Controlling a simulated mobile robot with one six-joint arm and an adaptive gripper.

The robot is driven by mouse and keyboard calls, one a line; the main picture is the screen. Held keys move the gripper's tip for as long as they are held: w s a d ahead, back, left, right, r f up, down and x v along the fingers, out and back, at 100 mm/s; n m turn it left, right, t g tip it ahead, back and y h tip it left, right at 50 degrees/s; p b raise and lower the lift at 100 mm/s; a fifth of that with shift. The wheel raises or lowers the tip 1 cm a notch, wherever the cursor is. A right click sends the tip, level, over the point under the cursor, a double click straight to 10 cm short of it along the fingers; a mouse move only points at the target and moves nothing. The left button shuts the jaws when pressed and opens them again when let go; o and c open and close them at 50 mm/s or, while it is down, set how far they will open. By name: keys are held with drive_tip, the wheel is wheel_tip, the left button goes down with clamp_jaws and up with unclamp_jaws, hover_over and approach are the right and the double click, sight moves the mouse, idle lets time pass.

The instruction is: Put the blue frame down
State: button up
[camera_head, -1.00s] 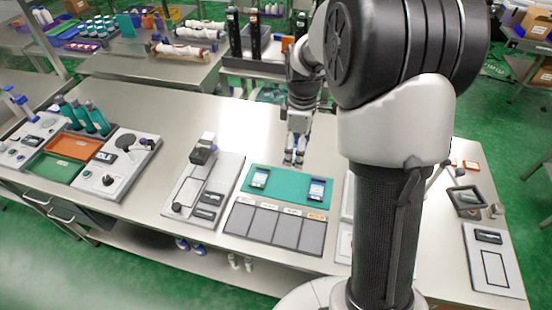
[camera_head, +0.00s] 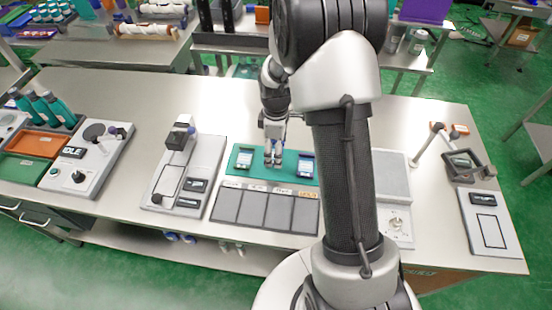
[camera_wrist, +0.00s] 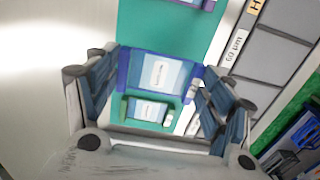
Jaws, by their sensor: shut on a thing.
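My gripper (camera_head: 273,157) points down over the teal mat (camera_head: 262,178), between two small framed devices. In the wrist view its fingers (camera_wrist: 160,76) are shut on the sides of a blue frame (camera_wrist: 124,70), which has a pale, labelled panel inside it. The held frame is hard to make out in the head view. A green-edged device (camera_wrist: 150,111) shows below the held frame in the wrist view, and a purple-edged device (camera_wrist: 208,4) shows at the top edge. I cannot tell whether the blue frame touches the mat.
Several labelled grey tiles (camera_head: 253,208) lie along the mat's front edge. A press-like fixture (camera_head: 187,170) stands to the left. A grey panel unit with a dial (camera_head: 396,224) stands to the right, partly behind my arm. Bare table lies behind the mat.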

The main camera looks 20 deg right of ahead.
wheel_tip(320, 180, down, 4)
drive_tip(key=shift+f+b, duration=0.25)
drive_tip(key=shift+b, duration=0.4)
drive_tip(key=shift+r, duration=0.1)
drive_tip(key=o, duration=0.5)
drive_tip(key=shift+f, duration=0.2)
drive_tip(key=o, duration=0.5)
drive_tip(key=shift+r, duration=0.1)
